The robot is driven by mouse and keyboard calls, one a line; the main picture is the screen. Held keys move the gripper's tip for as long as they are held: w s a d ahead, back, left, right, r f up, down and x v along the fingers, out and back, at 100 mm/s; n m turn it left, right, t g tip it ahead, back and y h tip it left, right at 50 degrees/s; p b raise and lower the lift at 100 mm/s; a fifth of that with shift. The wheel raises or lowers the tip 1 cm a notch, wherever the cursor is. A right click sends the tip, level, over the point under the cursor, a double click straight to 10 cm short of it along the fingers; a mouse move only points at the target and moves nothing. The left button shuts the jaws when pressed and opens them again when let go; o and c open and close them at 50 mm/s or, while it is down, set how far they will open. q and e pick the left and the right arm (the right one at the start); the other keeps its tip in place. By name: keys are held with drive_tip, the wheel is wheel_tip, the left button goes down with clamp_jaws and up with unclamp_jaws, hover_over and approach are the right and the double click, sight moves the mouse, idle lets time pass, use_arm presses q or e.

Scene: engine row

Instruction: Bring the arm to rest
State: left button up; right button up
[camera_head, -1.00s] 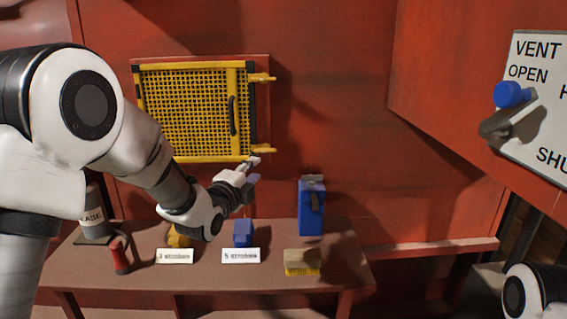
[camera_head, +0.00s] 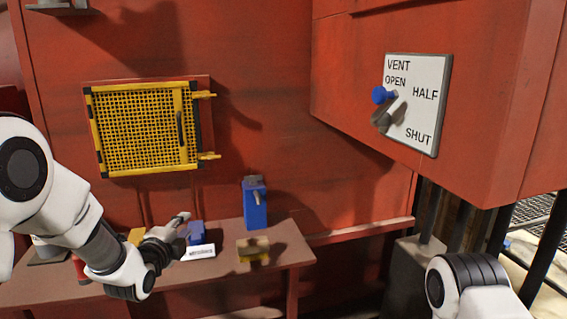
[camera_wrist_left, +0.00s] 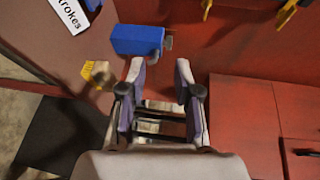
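My left arm comes in from the left in the head view, and its gripper (camera_head: 180,222) is over the bench, left of the blue upright can. In the left wrist view the two fingers of my left gripper (camera_wrist_left: 158,85) stand apart with nothing between them. My right arm (camera_head: 470,290) shows only as a white and black link at the bottom right of the head view. Its gripper is out of the picture.
A yellow mesh door (camera_head: 145,130) is on the red wall behind. A vent plate (camera_head: 430,105) with a blue-knobbed lever (camera_head: 382,95) is at the right.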

use_arm(q)
drive_tip(key=s+f+n+g+p, duration=0.1)
drive_tip(key=s+f+g, duration=0.2)
drive_tip(key=s+f, duration=0.45)
drive_tip(key=s+f+n+g+y+p, duration=0.15)
drive_tip(key=s+f, duration=0.35)
drive_tip(key=f, duration=0.6)
drive_tip(key=s+f+n+g+h+p, duration=0.1)
drive_tip(key=s+f+n+g, duration=0.1)
drive_tip(key=s+f+g, duration=0.5)
drive_tip(key=s+a+f+n+g+p, duration=0.1)
drive_tip(key=s+f+n+g, duration=0.1)
drive_tip(key=s+f+n, duration=0.2)
drive_tip(key=s+f+n+g+y, duration=0.1)
drive_tip(key=s+f+n, duration=0.3)
drive_tip(key=s+n, duration=0.7)
drive_tip(key=s+g, duration=0.1)
drive_tip(key=s, duration=0.9)
drive_tip(key=shift+s+a+f+g+p, duration=0.15)
drive_tip(key=shift+a+f+g+p, duration=0.05)
drive_tip(key=shift+a+g+p, duration=0.15)
drive_tip(key=shift+y, duration=0.25)
